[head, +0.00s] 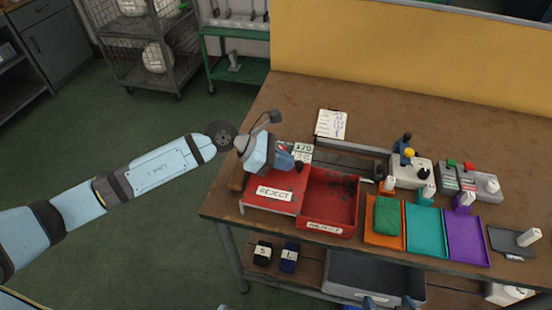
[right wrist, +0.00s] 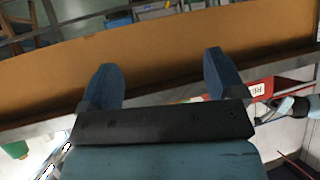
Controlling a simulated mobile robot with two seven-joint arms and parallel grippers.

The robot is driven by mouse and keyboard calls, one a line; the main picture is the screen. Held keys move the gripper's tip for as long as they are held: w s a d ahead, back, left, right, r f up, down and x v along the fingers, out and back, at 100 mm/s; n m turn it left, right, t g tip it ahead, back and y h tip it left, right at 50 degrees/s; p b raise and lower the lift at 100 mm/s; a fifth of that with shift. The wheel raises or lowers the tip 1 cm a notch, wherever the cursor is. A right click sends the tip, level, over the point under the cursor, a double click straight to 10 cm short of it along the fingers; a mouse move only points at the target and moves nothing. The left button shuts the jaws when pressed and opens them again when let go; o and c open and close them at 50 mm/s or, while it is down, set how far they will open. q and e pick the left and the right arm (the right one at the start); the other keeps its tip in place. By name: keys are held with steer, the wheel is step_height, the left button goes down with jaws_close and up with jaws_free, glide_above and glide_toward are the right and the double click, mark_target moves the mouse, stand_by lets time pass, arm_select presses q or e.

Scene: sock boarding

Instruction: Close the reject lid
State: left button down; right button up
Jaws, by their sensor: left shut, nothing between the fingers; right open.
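The red reject lid (head: 260,203), labelled REJECT, lies open to the left of the red reject bin (head: 333,190). The bin's inside is visible and looks empty. My left gripper (head: 296,164) is shut and empty, over the back right part of the lid near the bin's back left corner. I cannot tell whether it touches the lid. My right gripper (right wrist: 165,75) is open and empty in the right wrist view; its blue fingertips (head: 388,301) show at the bottom edge of the head view, well away from the lid.
Orange, teal (head: 426,232) and purple (head: 467,238) trays stand right of the bin, with a green item (head: 387,216) in the orange one. Small devices (head: 410,172) stand behind them. A clipboard (head: 331,124) lies at the back. A grey tub (head: 375,275) sits below the table.

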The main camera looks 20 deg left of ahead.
arm_select(q)
steer(key=d+p, duration=0.2)
steer(key=d, duration=1.1)
steer(key=shift+w+d, duration=0.15)
